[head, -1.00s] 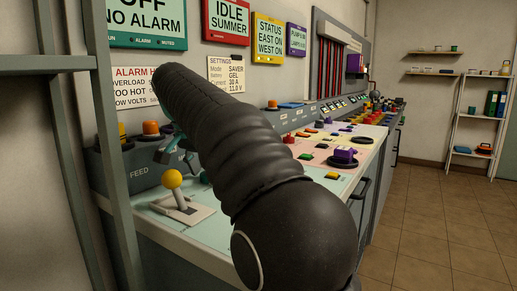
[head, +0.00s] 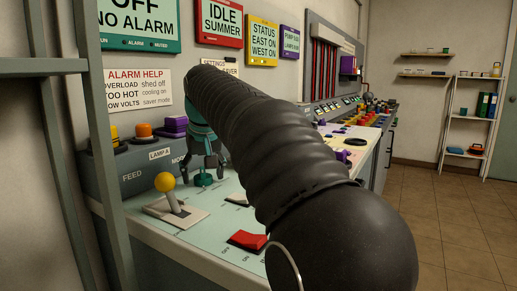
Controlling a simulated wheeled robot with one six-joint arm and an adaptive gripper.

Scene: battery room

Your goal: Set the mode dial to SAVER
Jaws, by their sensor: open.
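My gripper (head: 206,170) points down over the near part of the console, with its fingers apart. A small teal knob (head: 203,180) stands on the pale green top, right under or between the fingertips; I cannot tell whether they touch it. A label beginning "MO" (head: 180,161) shows on the console's raised grey back, left of the gripper, its end hidden. A purple stepped knob (head: 173,125) stands above that label. I cannot tell which knob is the mode dial, and no dial setting is legible. My arm hides much of the console behind the gripper.
A yellow-ball lever (head: 166,183) stands left of the gripper, and a red rocker switch (head: 247,240) lies nearer right. An orange button (head: 144,131) is on the raised back. A grey-green frame post (head: 107,160) stands close at left. Floor (head: 460,215) is clear at right.

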